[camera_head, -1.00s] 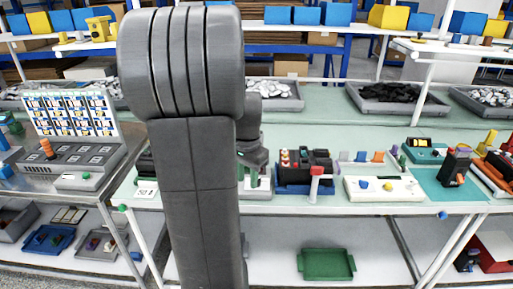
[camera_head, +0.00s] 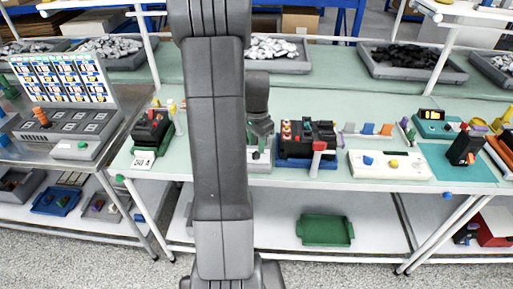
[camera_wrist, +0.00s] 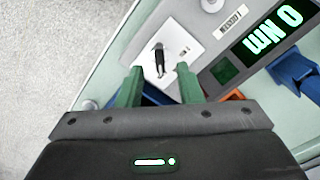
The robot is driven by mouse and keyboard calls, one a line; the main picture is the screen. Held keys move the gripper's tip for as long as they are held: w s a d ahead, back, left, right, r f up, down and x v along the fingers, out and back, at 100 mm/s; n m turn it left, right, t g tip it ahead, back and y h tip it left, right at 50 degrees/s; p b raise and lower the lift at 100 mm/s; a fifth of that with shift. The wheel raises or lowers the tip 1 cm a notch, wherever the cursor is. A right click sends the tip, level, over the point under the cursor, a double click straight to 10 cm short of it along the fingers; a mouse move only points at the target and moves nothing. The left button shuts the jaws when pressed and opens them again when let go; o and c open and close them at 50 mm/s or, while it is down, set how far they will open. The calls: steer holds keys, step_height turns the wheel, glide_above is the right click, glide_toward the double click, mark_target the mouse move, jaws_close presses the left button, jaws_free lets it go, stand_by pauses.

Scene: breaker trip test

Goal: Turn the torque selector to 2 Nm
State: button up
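The torque selector is a small black knob (camera_wrist: 160,62) on a white plate (camera_wrist: 182,32) in the wrist view. Beside it, a grey unit carries a dark display (camera_wrist: 268,40) with green text reading 0 Nm, upside down in this view. My gripper (camera_wrist: 158,73) is open and empty; its two green fingers are apart, one on each side of the knob in the picture. I cannot tell how far the tips are above the plate. In the head view my gripper (camera_head: 261,140) is partly hidden behind my arm, and the selector cannot be made out there.
A dark block with red buttons on a blue base (camera_head: 308,140) stands just right of my gripper. A white panel with knobs (camera_head: 388,165) lies farther right. A black and red device (camera_head: 152,132) stands to the left. Grey parts bins (camera_head: 275,58) line the back.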

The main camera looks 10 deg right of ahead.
mark_target(256, 154)
steer(key=shift+f, duration=1.6)
jaws_close()
